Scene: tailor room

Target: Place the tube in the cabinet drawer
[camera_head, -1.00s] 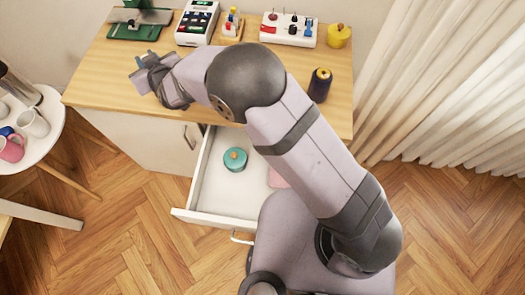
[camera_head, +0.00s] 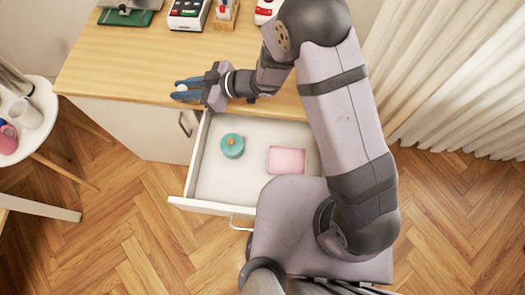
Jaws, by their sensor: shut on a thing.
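My gripper (camera_head: 184,90) is over the wooden cabinet top, to the left of and beyond the open drawer. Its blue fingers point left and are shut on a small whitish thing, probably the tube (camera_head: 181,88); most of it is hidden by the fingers. The cabinet drawer (camera_head: 245,184) is pulled out, white inside. A round teal container (camera_head: 232,146) with an orange knob sits in its left half. A shallow pink tray (camera_head: 286,160) lies to the right of it. The drawer floor in front of them is bare.
The cabinet top (camera_head: 120,70) is mostly clear at the front. A green-based device (camera_head: 126,17), a box with coloured rows (camera_head: 188,12) and a small rack (camera_head: 226,14) stand along the back. A round white table with mugs (camera_head: 26,112) is at the left.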

